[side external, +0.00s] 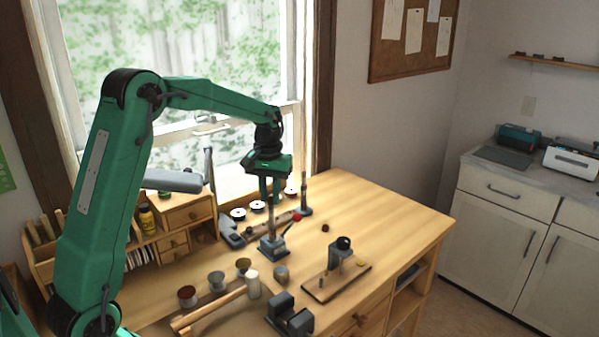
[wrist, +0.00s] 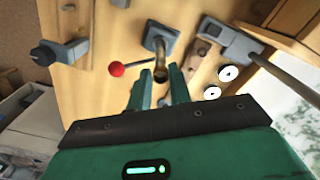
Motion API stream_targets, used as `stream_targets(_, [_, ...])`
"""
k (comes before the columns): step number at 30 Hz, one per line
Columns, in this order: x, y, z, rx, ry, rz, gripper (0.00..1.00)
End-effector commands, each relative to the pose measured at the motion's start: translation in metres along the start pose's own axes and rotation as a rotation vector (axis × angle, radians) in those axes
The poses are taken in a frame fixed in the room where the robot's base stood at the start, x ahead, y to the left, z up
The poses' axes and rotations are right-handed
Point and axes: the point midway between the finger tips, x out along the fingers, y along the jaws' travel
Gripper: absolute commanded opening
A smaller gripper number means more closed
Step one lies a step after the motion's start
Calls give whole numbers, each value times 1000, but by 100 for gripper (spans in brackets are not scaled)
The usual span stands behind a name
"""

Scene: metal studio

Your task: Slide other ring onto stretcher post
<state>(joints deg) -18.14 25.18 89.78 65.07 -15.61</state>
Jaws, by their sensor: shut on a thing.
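The stretcher post (side external: 271,228) stands upright on a grey base on the bench. It has a side lever with a red ball (side external: 297,217). The post also shows in the wrist view (wrist: 160,48), with the red ball (wrist: 116,69) to its left. My gripper (side external: 270,198) points down at the post's upper end. In the wrist view its two green fingers stand either side of a small brass-coloured round piece (wrist: 161,75), apparently the ring, in line with the post. My gripper is shut on it. I cannot tell whether the ring is around the post or just above it.
White spools (side external: 257,206) and another grey post (side external: 305,200) stand behind. Several small cups (side external: 187,295) and a vise (side external: 289,318) are in front. The bench's back right is clear.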

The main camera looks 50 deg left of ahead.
Motion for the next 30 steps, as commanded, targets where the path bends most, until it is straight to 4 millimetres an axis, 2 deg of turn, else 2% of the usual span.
stream_targets(30, [16,0,0,0,0,0,0])
